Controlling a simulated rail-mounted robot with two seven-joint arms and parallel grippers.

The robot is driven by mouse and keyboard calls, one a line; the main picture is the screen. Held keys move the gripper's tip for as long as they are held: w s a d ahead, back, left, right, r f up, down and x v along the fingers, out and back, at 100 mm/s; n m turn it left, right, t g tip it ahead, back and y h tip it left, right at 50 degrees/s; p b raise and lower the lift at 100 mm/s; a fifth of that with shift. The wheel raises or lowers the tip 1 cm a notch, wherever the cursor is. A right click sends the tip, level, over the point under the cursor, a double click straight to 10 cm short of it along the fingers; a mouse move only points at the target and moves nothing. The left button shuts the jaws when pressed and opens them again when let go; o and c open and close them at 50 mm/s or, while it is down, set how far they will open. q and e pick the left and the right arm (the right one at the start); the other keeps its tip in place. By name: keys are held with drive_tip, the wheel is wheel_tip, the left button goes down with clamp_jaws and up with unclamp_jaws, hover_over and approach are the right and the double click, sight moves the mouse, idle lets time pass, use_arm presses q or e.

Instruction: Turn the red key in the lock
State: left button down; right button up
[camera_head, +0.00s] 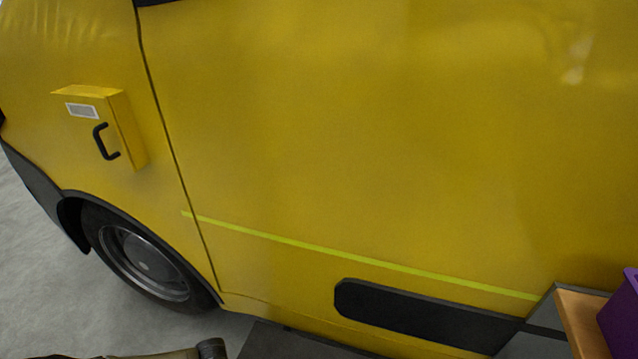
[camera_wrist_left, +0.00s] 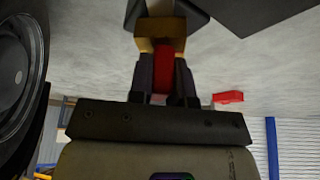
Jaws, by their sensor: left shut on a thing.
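In the left wrist view, the red key (camera_wrist_left: 161,80) shows as a narrow red strip between the dark fingers of my left gripper (camera_wrist_left: 163,64). The gripper is shut on it. A brass-yellow block (camera_wrist_left: 158,27), which looks like the lock, sits right at the fingertips, at the far end of the key. Whether the key is seated in it, and its turn angle, cannot be told. The key and lock do not show in the head view. My right gripper is in neither view.
A yellow vehicle (camera_head: 330,130) fills the head view, with a handled yellow box (camera_head: 127,130) and a wheel (camera_head: 145,265). A purple container (camera_head: 622,318) stands on a wooden surface (camera_head: 580,325) at lower right. Dark parts (camera_wrist_left: 180,8) lie close beyond the lock.

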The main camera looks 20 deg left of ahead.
use_arm(q)
drive_tip(key=m+t, duration=0.1)
drive_tip(key=m, duration=0.1)
drive_tip(key=shift+r+m+p, duration=0.1)
drive_tip(key=shift+m+p, duration=0.25)
drive_tip(key=shift+m, duration=0.05)
drive_tip(key=m, duration=0.2)
drive_tip(key=m+t, duration=0.1)
drive_tip(key=shift+s+m+t+p, duration=0.15)
drive_tip(key=shift+m+t+p, duration=0.15)
drive_tip(key=shift+m+p, duration=0.1)
drive_tip(key=c, duration=1)
unclamp_jaws()
